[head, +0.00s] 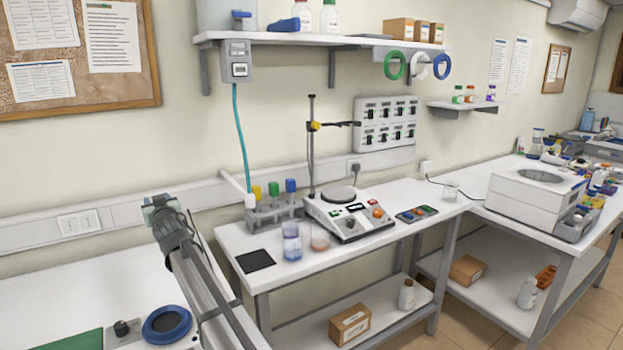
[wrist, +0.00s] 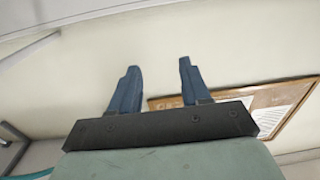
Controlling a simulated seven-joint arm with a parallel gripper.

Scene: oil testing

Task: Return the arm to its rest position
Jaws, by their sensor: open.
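My gripper (head: 160,203) is at the upper end of my arm, raised above the left white bench in the head view. In the wrist view its two blue fingers (wrist: 156,85) stand apart with nothing between them, so it is open and empty. Beyond the fingers the wrist view shows bare wall and part of the framed notice board (wrist: 240,105). In the head view the arm reaches up from the bottom edge, and nothing touches the gripper.
A stirrer hotplate (head: 347,218) with a stand, a beaker of blue liquid (head: 292,240) and a rack of coloured-cap tubes (head: 272,212) stand on the middle bench. A blue round device (head: 166,325) lies near my arm. A shelf (head: 310,40) hangs above.

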